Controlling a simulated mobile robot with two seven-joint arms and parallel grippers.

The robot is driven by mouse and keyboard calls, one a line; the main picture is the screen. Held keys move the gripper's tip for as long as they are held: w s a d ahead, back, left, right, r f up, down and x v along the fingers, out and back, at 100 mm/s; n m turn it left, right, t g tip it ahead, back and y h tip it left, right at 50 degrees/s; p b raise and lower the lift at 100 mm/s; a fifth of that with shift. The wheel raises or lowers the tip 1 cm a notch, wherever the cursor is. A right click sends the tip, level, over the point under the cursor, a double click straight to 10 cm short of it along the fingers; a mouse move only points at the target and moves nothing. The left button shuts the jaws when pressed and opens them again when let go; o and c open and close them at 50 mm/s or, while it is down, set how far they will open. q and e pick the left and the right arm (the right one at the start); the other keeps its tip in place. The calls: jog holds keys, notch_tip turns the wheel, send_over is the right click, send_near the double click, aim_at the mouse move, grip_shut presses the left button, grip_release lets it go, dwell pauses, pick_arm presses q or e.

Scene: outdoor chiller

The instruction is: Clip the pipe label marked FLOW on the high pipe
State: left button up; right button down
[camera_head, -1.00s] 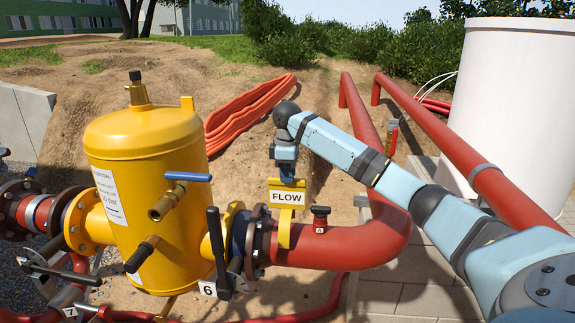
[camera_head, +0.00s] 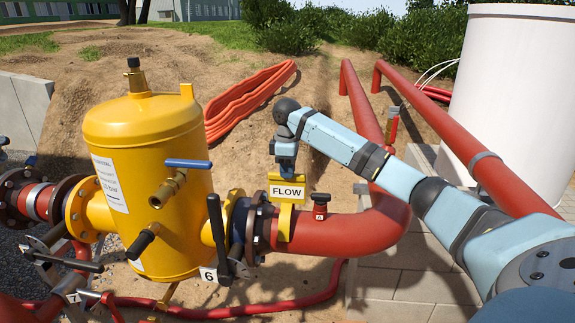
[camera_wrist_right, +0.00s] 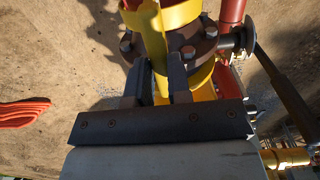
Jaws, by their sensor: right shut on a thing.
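The yellow FLOW label (camera_head: 287,191) is upright in the head view, its white plate facing me. Its yellow clip part (camera_head: 284,222) overlaps the front of the red pipe (camera_head: 340,232), right of the dark flange. I cannot tell whether it is fully seated around the pipe. My right gripper (camera_head: 286,170) is above the label and shut on its top. The wrist view shows the fingers (camera_wrist_right: 160,82) on either side of the yellow label part (camera_wrist_right: 154,45). My left gripper is not in view.
A yellow tank (camera_head: 150,190) with a blue-handled valve (camera_head: 188,163) stands left of the label. A black lever (camera_head: 217,232) and a small red-and-black fitting (camera_head: 320,206) flank it closely. A white tank (camera_head: 515,100) is at the right.

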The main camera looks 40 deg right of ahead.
aim_at(289, 192)
jog(key=shift+f, duration=0.6)
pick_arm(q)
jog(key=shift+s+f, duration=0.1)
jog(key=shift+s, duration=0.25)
pick_arm(e)
jog(key=shift+f, duration=1.2)
jog(key=c, duration=0.5)
grip_release()
jog(key=shift+r, duration=0.1)
